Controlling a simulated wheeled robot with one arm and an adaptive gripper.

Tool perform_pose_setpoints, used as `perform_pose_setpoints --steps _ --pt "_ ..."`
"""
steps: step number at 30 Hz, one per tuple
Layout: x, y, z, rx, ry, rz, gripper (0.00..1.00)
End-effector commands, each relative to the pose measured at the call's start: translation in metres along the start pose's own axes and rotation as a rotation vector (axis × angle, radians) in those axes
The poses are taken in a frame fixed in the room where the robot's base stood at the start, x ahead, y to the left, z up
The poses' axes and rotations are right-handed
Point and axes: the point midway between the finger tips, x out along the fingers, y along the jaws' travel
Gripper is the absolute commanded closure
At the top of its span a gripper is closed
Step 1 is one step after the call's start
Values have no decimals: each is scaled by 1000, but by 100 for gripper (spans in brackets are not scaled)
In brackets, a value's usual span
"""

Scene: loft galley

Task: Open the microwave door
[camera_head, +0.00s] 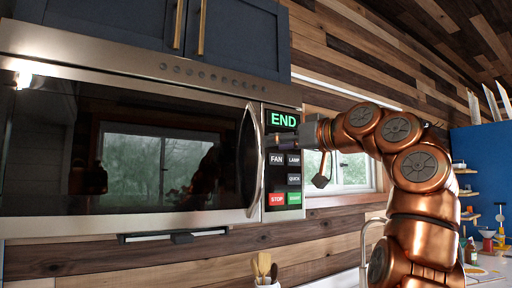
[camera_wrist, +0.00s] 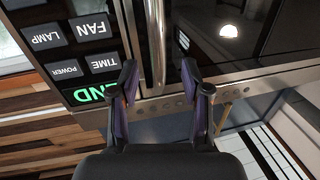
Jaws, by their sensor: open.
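The microwave (camera_head: 140,65) is mounted below dark cabinets and fills the left of the head view. Its dark glass door (camera_head: 130,160) looks shut, flush with the control panel (camera_head: 284,205). The curved metal door handle (camera_head: 252,160) runs upright along the door's right edge. My gripper (camera_head: 276,143) reaches in from the right, across the panel, to the handle. In the wrist view my gripper (camera_wrist: 159,74) is open, with one finger on each side of the handle (camera_wrist: 154,40). Gaps show beside the bar there; whether a finger touches it I cannot tell.
Dark blue cabinets (camera_head: 235,38) with brass pulls hang above the microwave. A wooden plank wall (camera_head: 120,262) lies below, with a utensil holder (camera_head: 267,284) at the bottom. A window (camera_head: 352,172) is behind my arm. Shelves and a cluttered counter stand at far right.

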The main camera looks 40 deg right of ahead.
Motion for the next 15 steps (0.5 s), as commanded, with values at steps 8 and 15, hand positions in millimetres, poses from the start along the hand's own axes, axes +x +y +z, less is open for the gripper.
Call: perform_pose_setpoints --steps 8,15 --pt "32 4 0 2 -3 7 52" --pt "63 2 0 1 -3 5 52"
